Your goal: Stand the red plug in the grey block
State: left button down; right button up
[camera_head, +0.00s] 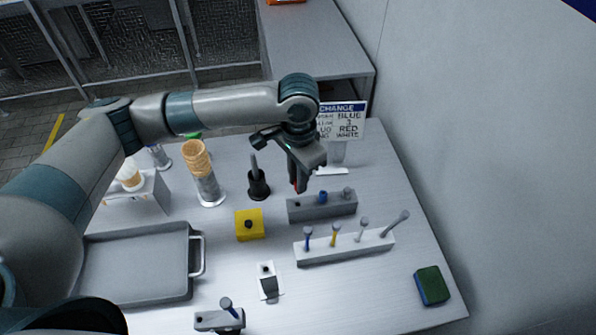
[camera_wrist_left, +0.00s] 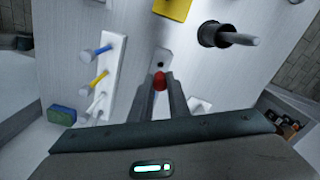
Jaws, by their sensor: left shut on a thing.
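The red plug (camera_head: 296,186) is between the fingers of my left gripper (camera_head: 299,178), which is shut on it. In the left wrist view, the red plug (camera_wrist_left: 160,82) shows between the two fingertips. The grey block (camera_head: 322,208) stands just below and in front of the gripper. It carries a blue plug and a greyish plug, and its left hole is empty. In the left wrist view, part of the grey block (camera_wrist_left: 162,56) with a dark hole lies just beyond the plug; the rest is hidden by the gripper. The plug looks apart from the block.
A white rack (camera_head: 345,247) with several coloured-handled tools stands in front of the block. A yellow block (camera_head: 249,226) and a black holder (camera_head: 258,186) stand to the left. A sign (camera_head: 343,122) stands behind. A green sponge (camera_head: 432,285) lies at right; a tray (camera_head: 135,265) lies at left.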

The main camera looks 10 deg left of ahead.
dwell(0.4)
pick_arm(q)
jog(key=shift+r+p, duration=0.1)
jog(key=shift+p, duration=0.55)
jog(key=shift+f, duration=2.1)
jog(key=shift+p, duration=0.5)
jog(key=shift+p, duration=1.8)
jog(key=shift+f, duration=1.65)
dwell(0.5)
jog(key=c, duration=1.6)
grip_release()
